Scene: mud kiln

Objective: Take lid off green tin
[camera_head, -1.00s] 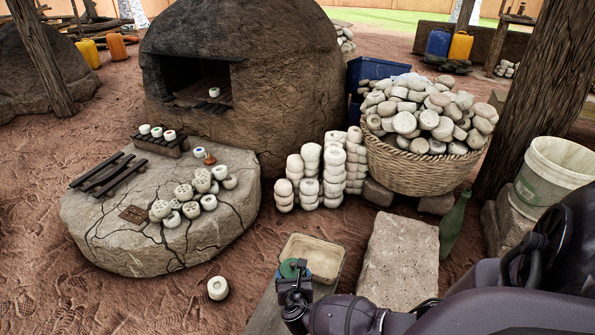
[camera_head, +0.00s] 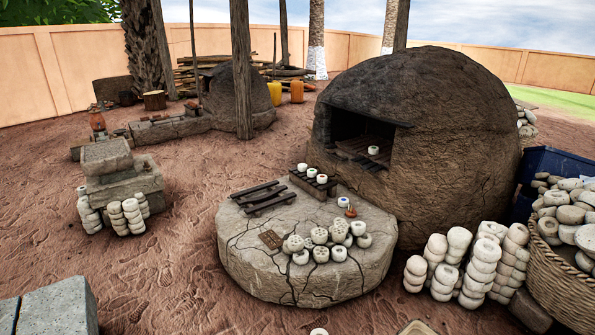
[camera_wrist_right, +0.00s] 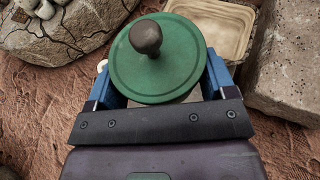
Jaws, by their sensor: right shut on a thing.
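The green lid (camera_wrist_right: 157,72), a round disc with a dark knob (camera_wrist_right: 146,38), faces the camera in the right wrist view. It sits between the two blue fingers of my right gripper (camera_wrist_right: 162,80), which is shut on the green tin. The tin's body is hidden beneath the lid, so I cannot tell how the lid sits on it. Neither gripper nor the tin shows in the head view. My left gripper is not in view.
A round cracked stone slab (camera_head: 350,275) carries white pieces, by the domed mud kiln (camera_head: 440,130). Stacked white pieces (camera_head: 480,270) and a basket (camera_head: 560,290) stand at right. A beige tray (camera_wrist_right: 235,25) and a stone block (camera_wrist_right: 290,60) lie below my right gripper.

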